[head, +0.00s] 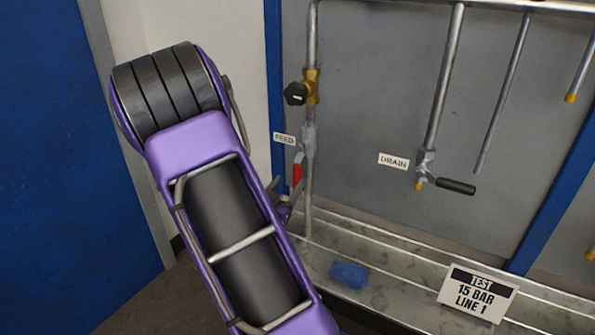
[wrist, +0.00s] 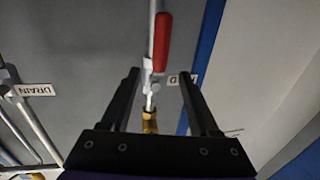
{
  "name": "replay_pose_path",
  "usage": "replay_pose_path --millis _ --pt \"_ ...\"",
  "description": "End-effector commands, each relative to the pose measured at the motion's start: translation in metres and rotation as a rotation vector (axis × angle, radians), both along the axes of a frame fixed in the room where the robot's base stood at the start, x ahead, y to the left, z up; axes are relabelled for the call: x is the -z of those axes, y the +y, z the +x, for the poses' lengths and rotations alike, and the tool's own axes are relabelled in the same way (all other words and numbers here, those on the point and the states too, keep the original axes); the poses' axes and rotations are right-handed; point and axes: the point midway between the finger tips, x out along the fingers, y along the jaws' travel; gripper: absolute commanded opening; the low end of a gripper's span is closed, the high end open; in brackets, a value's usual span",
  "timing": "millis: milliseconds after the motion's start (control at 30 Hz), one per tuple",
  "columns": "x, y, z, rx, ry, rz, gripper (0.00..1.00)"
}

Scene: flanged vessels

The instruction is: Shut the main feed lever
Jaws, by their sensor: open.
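The feed lever has a red grip (head: 298,174) and lies nearly along the vertical pipe, below its grey valve body (head: 308,138) by the FEED label (head: 284,139). In the wrist view, which is upside down, the red lever (wrist: 163,42) lies beyond the fingertips, and the valve body (wrist: 152,86) shows between the fingers. My gripper (wrist: 158,75) is open, with a dark finger on each side and nothing held. The lever appears apart from both fingers. In the head view my purple arm hides most of the gripper.
A brass valve with a black knob (head: 296,93) sits above the feed valve. The drain valve's black lever (head: 455,186) sticks out to the right. A blue object (head: 349,275) and a test sign (head: 478,294) are on the ledge. Blue posts flank the panel.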

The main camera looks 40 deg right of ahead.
Motion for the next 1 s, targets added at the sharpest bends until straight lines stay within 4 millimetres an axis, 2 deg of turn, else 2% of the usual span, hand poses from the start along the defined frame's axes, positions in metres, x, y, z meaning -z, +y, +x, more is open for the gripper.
replay_pose_path --millis 100,300,500,800,1000 --pt "0.0 -0.023 0.014 0.004 0.0 -0.002 0.62" --pt "0.0 -0.05 0.033 0.002 0.0 -0.001 0.62" --pt "0.0 -0.063 0.042 0.0 0.0 -0.001 0.62" --pt "0.0 -0.064 0.043 0.0 0.001 -0.001 0.62" --pt "0.0 -0.064 0.043 0.0 0.001 -0.001 0.26"
